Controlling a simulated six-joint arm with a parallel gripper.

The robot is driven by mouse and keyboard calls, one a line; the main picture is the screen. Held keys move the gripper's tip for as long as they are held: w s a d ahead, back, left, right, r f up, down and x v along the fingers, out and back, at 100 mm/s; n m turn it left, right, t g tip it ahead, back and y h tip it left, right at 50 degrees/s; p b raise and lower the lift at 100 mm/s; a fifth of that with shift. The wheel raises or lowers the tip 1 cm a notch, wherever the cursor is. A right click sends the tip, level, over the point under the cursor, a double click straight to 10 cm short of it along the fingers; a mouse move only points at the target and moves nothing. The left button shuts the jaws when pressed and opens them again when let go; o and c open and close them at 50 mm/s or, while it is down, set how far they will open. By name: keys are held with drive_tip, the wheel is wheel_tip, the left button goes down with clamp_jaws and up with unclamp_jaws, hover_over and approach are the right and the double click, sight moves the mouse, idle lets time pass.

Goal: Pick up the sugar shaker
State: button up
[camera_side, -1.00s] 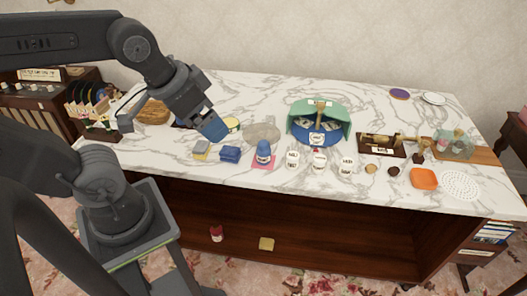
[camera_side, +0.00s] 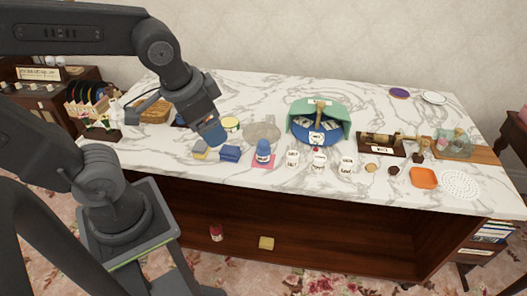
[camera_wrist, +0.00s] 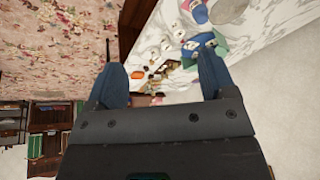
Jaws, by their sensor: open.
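Several small white labelled containers stand in a row near the counter's front edge, a left one (camera_side: 292,157), a middle one (camera_side: 319,161) and a right one (camera_side: 347,164). One may be the sugar shaker, but their labels are too small to read. A blue bottle-like container (camera_side: 263,152) with a white label stands left of them on a pink mat. My gripper (camera_side: 212,135) is left of all these, over the counter's left part, with blue fingers pointing down. In the wrist view my gripper (camera_wrist: 162,75) has its fingers apart, with nothing held between them.
Blue (camera_side: 230,153) and yellow-grey (camera_side: 200,150) sponge-like blocks lie just below my gripper. A yellowish tin (camera_side: 231,124) stands beside it. A green-and-blue bin (camera_side: 338,118) stands behind the white containers. An orange dish (camera_side: 424,178) lies at right. The back right-centre counter is clear.

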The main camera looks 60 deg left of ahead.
drive_tip(key=w+a+f+m+g+y, duration=0.25)
drive_tip(key=f+m+g+y, duration=0.2)
drive_tip(key=f, duration=0.25)
drive_tip(key=m+t+y, duration=0.9)
drive_tip(key=m+y, duration=0.1)
drive_tip(key=m, duration=0.8)
approach(264, 154)
drive_tip(key=x, duration=0.7)
drive_tip(key=shift+w+d+r, duration=0.1)
drive_tip(key=shift+w+r, duration=0.05)
drive_tip(key=shift+r, duration=0.05)
drive_tip(key=shift+f+x, duration=0.2)
drive_tip(key=shift+x, duration=2.55)
drive_tip(key=c, duration=1.1)
